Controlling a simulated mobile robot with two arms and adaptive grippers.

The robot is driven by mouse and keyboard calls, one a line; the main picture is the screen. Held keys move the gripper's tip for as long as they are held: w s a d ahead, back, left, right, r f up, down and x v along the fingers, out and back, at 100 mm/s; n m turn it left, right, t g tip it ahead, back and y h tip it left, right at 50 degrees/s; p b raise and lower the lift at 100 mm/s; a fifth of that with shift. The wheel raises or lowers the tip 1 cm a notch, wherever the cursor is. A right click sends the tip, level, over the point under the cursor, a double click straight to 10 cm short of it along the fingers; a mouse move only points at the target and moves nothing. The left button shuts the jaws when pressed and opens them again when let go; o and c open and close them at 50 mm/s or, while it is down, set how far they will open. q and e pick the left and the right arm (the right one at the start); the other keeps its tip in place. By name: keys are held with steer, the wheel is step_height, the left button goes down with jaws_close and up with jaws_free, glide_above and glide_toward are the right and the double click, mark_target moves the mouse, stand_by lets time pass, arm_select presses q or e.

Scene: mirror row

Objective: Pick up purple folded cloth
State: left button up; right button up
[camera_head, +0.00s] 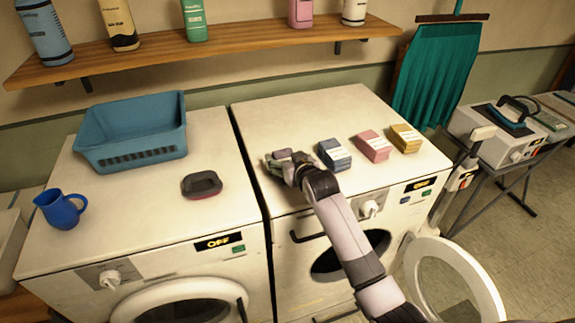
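My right arm reaches in from the lower right over the right-hand washing machine (310,103). Its gripper (284,163) is low at the left part of that machine's top. A small purplish item (282,154) shows at the gripper's fingers and looks like the purple folded cloth. The gripper and wrist hide part of it. I cannot tell whether the fingers are closed on it or only beside it. My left gripper is not in view.
Blue, pink and yellow boxes (334,154) (373,147) (405,138) stand right of the gripper. A blue basket (130,158), blue jug (61,209) and dark brush-like item (202,184) sit on the left machine. A bottle shelf (230,39) hangs above. An open round door (418,262) juts out lower right.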

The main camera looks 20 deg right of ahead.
steer(key=c, duration=1)
steer(key=shift+r, duration=0.1)
